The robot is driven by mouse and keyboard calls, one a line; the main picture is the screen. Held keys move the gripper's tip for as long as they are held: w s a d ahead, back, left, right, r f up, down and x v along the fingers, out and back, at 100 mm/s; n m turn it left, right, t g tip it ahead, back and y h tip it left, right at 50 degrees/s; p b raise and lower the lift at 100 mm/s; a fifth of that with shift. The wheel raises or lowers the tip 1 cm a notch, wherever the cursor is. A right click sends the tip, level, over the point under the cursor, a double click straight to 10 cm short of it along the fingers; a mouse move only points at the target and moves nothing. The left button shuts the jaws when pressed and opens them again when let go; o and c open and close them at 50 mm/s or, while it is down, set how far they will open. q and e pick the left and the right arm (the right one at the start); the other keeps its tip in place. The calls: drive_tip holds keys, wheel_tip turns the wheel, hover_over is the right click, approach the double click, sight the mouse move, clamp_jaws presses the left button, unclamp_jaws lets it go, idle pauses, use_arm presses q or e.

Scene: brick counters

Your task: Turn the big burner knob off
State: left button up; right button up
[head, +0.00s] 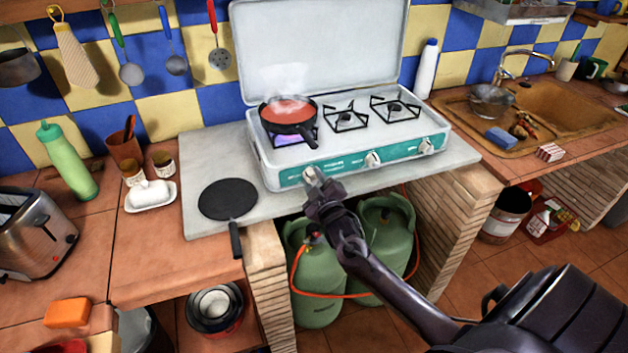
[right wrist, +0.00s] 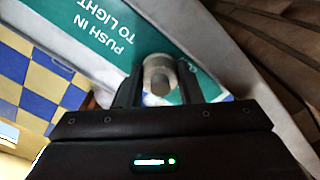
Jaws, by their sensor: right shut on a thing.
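The portable stove (head: 350,155) stands on the grey slab with its lid up. Its green front panel carries three knobs. The leftmost knob (head: 311,174) sits below the left burner, which glows purple-blue under a steaming pan of red sauce (head: 289,115). My right gripper (head: 314,182) is at this knob and shut on it. In the right wrist view the knob (right wrist: 158,78) is between the two fingers (right wrist: 160,92), beside the "PUSH IN TO LIGHT" print. The middle knob (head: 373,159) and right knob (head: 425,145) are free. My left gripper is not in view.
A black flat pan (head: 228,199) lies on the slab left of the stove, its handle over the edge. Green gas bottles (head: 318,290) with an orange hose stand below, behind my right arm. A white bottle (head: 427,68) stands right of the stove lid.

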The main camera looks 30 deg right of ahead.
drive_tip(key=m, duration=0.4)
drive_tip(key=shift+m, duration=0.3)
drive_tip(key=shift+f+m, duration=0.1)
drive_tip(key=shift+m, duration=2.1)
drive_tip(key=o, duration=1)
drive_tip(key=b+v, duration=0.1)
drive_tip(key=v, duration=0.6)
drive_tip(key=shift+s+a, duration=0.1)
drive_tip(key=shift+s, duration=0.3)
